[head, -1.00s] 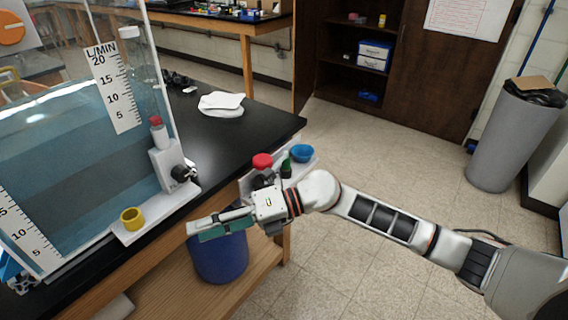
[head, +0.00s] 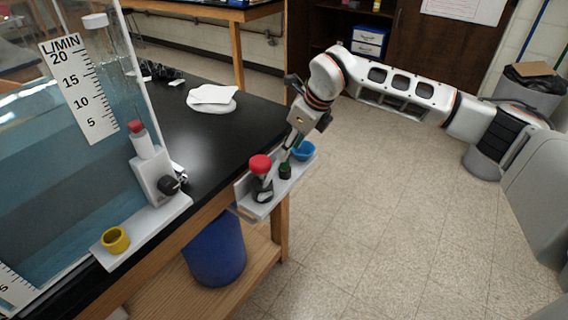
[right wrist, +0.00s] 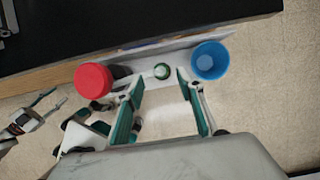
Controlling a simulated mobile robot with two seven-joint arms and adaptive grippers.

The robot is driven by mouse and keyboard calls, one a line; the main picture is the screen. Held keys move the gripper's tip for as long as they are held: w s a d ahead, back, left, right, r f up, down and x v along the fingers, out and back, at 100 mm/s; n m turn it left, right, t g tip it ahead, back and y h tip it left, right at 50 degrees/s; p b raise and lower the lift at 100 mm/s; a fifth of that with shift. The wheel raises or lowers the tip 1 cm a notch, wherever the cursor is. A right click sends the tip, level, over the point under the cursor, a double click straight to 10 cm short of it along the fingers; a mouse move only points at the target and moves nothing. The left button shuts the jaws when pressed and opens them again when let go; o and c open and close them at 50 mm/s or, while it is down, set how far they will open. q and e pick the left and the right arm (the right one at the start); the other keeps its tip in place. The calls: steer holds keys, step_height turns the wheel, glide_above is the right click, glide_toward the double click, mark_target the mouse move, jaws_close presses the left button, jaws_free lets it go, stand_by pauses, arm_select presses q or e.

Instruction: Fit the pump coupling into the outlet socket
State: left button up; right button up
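My right gripper (head: 289,158) points down over a white shelf (head: 259,208) at the table's edge. In the right wrist view the right gripper (right wrist: 160,92) is open and empty, its teal fingers spread. A small green-topped black fitting (right wrist: 162,71) shows beyond and between the fingertips, apparently untouched; in the head view the same fitting (head: 285,171) stands below them. I cannot tell which piece is the coupling. A white block with a black round port (head: 169,185) stands at the tank. My left gripper (right wrist: 50,103) seems to show at the wrist view's left edge, fingers apart.
A red-capped piece (head: 260,164) and a blue cup (head: 303,150) flank the green-topped fitting closely. A yellow cup (head: 115,240) sits on the tank's ledge (head: 150,228). A blue bin (head: 215,250) stands under the table. The black tabletop (head: 215,135) is mostly clear.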

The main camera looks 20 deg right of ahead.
mark_target(285, 165)
steer(key=x, duration=0.6)
steer(key=shift+d+f, duration=0.1)
jaws_close()
